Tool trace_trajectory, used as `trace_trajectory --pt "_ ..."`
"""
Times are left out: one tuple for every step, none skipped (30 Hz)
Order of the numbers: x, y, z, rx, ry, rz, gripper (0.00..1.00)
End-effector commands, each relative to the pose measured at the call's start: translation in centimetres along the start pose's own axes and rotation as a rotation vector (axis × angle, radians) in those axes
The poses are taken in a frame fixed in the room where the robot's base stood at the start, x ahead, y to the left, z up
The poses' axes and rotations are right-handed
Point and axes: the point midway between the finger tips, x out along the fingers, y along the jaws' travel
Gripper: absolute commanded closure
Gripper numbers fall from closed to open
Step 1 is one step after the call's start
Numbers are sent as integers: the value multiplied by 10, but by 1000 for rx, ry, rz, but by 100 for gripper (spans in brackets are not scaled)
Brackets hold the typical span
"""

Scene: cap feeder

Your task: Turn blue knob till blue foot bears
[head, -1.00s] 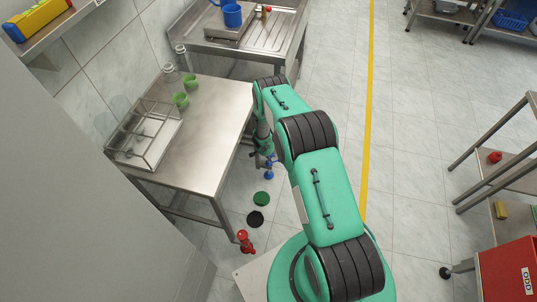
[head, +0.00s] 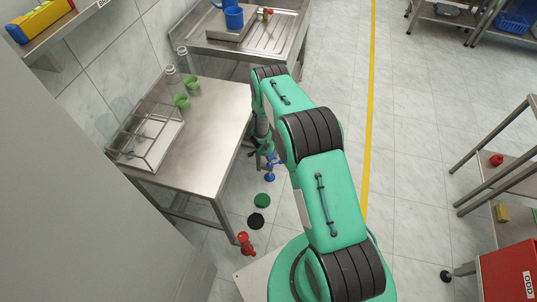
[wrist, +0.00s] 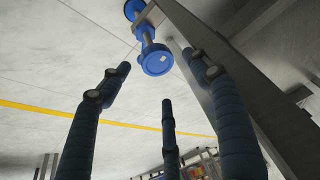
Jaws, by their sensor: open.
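The blue knob (wrist: 157,60) is a round disc with a small white mark, on a stem beside a steel table leg (wrist: 190,30) in the wrist view. The blue foot (wrist: 133,9) is at the stem's far end, partly cut by the frame's top edge. In the head view the blue foot (head: 269,178) is low by the table, and my arm partly hides the knob. I cannot tell whether the foot touches the floor. My gripper (wrist: 160,80) is open and empty, its three fingers spread around the knob's place in the picture, with no clear contact.
Open floor lies right of my arm.

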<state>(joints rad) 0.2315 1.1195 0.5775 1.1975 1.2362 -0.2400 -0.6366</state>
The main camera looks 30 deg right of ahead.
Motion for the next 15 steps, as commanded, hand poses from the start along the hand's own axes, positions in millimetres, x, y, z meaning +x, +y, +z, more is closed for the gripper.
trace_trajectory --pt "-5 -1 -1 0 1 -1 37" --pt "-8 0 0 0 0 0 37" --pt "-10 0 0 0 0 0 37" --pt "-12 0 0 0 0 0 37" --pt "-14 0 0 0 0 0 37" --pt "-15 0 0 0 1 0 37" --pt "-17 0 0 0 1 0 37" --pt "-18 0 0 0 1 0 37" --pt "-18 0 0 0 0 1 37" --pt "-19 0 0 0 0 1 37" --pt "-19 1 0 0 0 1 37" --pt "-19 1 0 0 0 1 37" --pt "-19 1 1 0 0 1 37" --pt "-19 1 1 0 0 1 37" --pt "-19 1 1 0 0 1 37"
